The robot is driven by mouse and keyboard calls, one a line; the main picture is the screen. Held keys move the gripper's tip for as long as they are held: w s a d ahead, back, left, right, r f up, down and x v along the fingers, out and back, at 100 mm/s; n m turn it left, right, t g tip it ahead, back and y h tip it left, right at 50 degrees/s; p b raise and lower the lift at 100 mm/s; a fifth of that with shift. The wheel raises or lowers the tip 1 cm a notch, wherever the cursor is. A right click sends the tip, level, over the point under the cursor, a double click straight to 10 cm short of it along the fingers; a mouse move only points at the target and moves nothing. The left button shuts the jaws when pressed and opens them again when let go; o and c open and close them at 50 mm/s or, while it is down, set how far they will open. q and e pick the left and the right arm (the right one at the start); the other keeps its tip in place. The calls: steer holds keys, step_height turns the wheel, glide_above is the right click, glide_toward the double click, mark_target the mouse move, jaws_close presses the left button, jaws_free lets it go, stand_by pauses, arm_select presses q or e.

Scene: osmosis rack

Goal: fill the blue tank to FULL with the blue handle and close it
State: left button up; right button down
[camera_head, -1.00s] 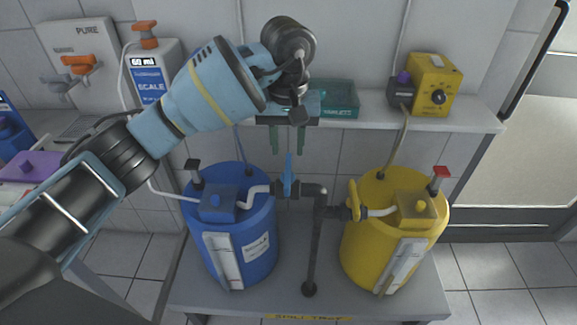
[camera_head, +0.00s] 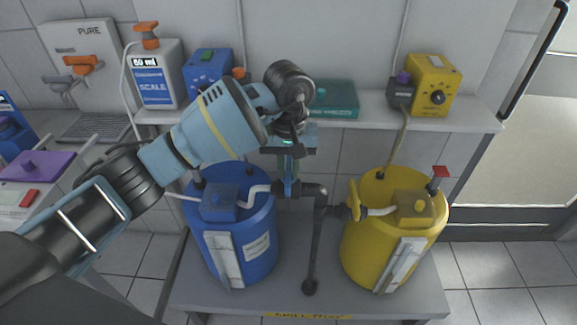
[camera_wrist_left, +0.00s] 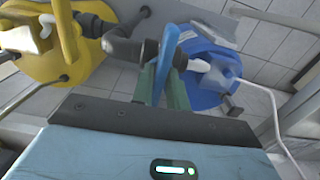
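The blue tank (camera_head: 238,255) stands on the grey stand, with a blue box on its lid and a pale level strip (camera_head: 226,258) on its front; I cannot read a level there. The blue handle (camera_head: 288,190) stands upright across the pipe, on the valve between the tanks. It also shows in the left wrist view (camera_wrist_left: 164,62). My left gripper (camera_head: 289,172) reaches down from above, its green fingers close on both sides of the handle. In the left wrist view the fingers (camera_wrist_left: 162,88) appear shut on it. My right gripper is out of view.
The yellow tank (camera_head: 385,240) with its yellow handle (camera_head: 354,200) stands to the right. A black pipe (camera_head: 316,245) runs down between the tanks. The shelf behind holds a scale bottle (camera_head: 155,85), a blue pump (camera_head: 205,72), a teal tray (camera_head: 335,100) and a yellow pump (camera_head: 432,85).

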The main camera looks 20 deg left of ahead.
arm_select(q)
jaws_close()
steer(key=shift+n, duration=0.3)
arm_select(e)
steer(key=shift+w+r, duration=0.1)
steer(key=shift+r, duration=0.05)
arm_select(q)
steer(key=n+p, duration=0.1)
steer(key=n, duration=0.3)
steer(key=shift+r, duration=0.1)
steer(key=n, duration=0.3)
steer(key=n+p, duration=0.2)
steer(key=n, duration=0.4)
steer(key=n+p, duration=0.1)
steer(key=n, duration=0.2)
steer(key=shift+n, duration=0.6)
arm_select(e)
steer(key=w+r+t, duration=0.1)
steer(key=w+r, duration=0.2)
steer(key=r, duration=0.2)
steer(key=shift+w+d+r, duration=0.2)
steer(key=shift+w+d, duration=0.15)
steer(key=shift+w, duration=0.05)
